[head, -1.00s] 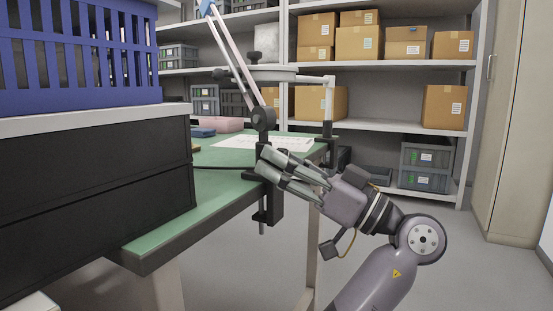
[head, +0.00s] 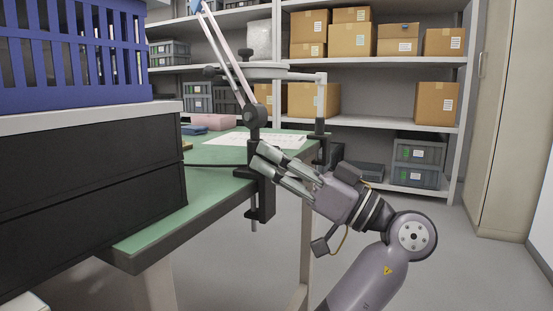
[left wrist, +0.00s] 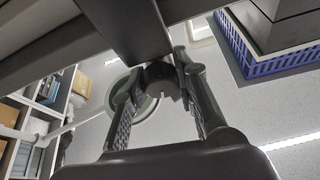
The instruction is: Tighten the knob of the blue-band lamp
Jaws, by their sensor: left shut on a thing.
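A desk lamp with a blue part (head: 200,5) at the top of its pale arm (head: 230,58) is clamped to the edge of the green table (head: 190,195). Its dark joint (head: 255,115) sits above the black clamp (head: 264,195). My left gripper (head: 256,158) is at the lamp's base, just above the clamp's outer part. In the left wrist view, its fingers (left wrist: 162,85) are closed around a dark round knob (left wrist: 160,73). The fingers hide most of the knob in the head view. My right gripper is not in view.
A second lamp with a round head (head: 265,72) stands behind, its clamp (head: 326,150) at the far table edge. Black boxes (head: 85,180) and a blue crate (head: 75,55) fill the left. Shelves with cartons (head: 437,103) stand behind. Floor at right is clear.

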